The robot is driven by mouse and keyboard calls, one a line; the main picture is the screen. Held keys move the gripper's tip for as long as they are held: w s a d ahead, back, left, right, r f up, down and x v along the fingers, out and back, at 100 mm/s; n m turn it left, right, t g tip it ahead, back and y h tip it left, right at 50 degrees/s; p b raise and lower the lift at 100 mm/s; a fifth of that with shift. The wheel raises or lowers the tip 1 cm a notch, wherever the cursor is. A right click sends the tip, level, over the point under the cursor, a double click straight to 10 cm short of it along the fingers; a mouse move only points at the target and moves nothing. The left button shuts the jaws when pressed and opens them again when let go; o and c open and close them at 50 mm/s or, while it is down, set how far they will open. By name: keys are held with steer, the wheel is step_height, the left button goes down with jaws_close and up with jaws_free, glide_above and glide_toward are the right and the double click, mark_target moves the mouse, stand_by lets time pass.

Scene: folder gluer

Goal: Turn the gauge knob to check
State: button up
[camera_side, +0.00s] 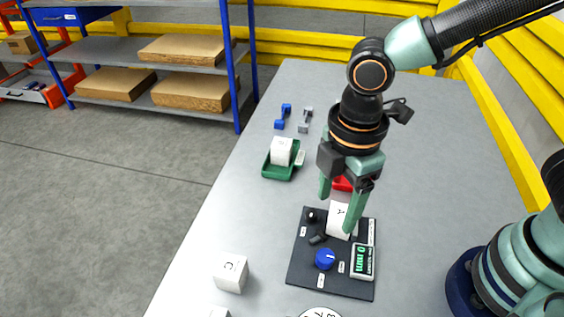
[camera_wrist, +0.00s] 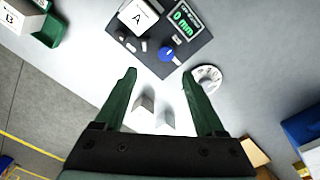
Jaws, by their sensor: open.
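The gauge is a dark panel (camera_side: 307,272) on the grey table, also at the top of the wrist view (camera_wrist: 196,47). Its blue round knob (camera_side: 325,259) has a pale pointer mark; it also shows in the wrist view (camera_wrist: 166,56). The gauge display (camera_wrist: 184,18) reads 0 mm in green. A white box marked A (camera_side: 338,220) sits on the panel, also in the wrist view (camera_wrist: 137,17). My gripper (camera_side: 337,213) is open and empty above the panel, its green fingers apart. In the wrist view, the knob lies beyond the fingertips (camera_wrist: 159,74), not between them.
A white box marked C (camera_side: 231,273) stands left of the panel. A green tray (camera_side: 278,172) holds another white box. A red object (camera_side: 342,184) is partly hidden behind my gripper. A round white dial (camera_wrist: 207,78) lies near the panel. Blue (camera_side: 283,117) and grey (camera_side: 305,120) parts lie farther back.

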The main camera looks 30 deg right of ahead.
mark_target(326, 256)
steer(key=shift+n, duration=0.6)
steer(key=f, duration=0.8)
steer(key=s+a+f, duration=0.1)
steer(key=f, duration=0.4)
jaws_close()
